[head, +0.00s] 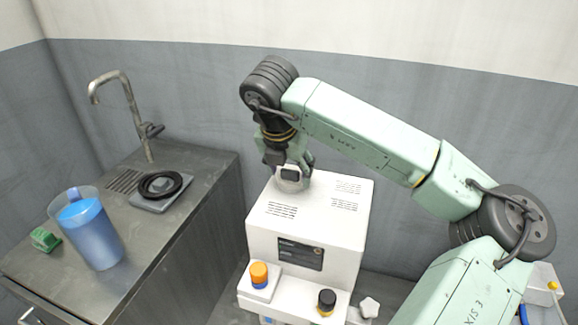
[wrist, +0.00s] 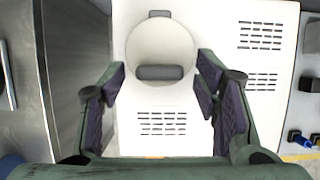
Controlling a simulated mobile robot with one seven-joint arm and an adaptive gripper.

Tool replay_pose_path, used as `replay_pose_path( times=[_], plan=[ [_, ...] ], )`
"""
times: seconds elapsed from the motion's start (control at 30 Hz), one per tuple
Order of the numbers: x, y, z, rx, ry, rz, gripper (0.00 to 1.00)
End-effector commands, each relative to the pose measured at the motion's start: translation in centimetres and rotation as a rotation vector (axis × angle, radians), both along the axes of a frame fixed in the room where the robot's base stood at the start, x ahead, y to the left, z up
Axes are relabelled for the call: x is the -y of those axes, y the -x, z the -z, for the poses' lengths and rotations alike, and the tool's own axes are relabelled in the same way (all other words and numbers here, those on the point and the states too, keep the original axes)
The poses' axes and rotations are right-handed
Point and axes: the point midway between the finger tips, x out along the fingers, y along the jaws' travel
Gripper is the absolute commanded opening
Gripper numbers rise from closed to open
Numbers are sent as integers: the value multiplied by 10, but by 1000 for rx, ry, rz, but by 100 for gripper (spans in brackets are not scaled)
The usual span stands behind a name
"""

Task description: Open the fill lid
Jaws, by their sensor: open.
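The fill lid (wrist: 160,45) is a round, pale disc on top of the white machine (head: 310,215). It lies flat and looks shut. A dark grey handle (wrist: 160,72) sits on its near edge, and a small grey hinge-like piece (wrist: 159,14) at its far edge. My gripper (wrist: 162,82) is open and empty above the lid, with one finger on each side of the handle and gaps on both sides. In the head view my gripper (head: 290,170) is over the back left of the machine's top and partly hides the lid.
A clear pitcher of blue liquid (head: 95,235) stands on the metal counter (head: 150,235) at the left, near a green sponge-like object (head: 45,239), a black round item (head: 160,186) and a tap (head: 130,105). Knobs, one orange-topped (head: 259,272) and one black (head: 326,300), stick up at the machine's front.

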Motion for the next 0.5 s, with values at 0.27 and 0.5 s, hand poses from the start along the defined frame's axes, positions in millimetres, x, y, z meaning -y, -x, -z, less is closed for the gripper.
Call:
replay_pose_path(
  times=[0.27, 0.5],
  plan=[
    [0, 0, 1, 0, 0, 0, 55],
    [0, 0, 1, 0, -1, 0, 39]
  ],
)
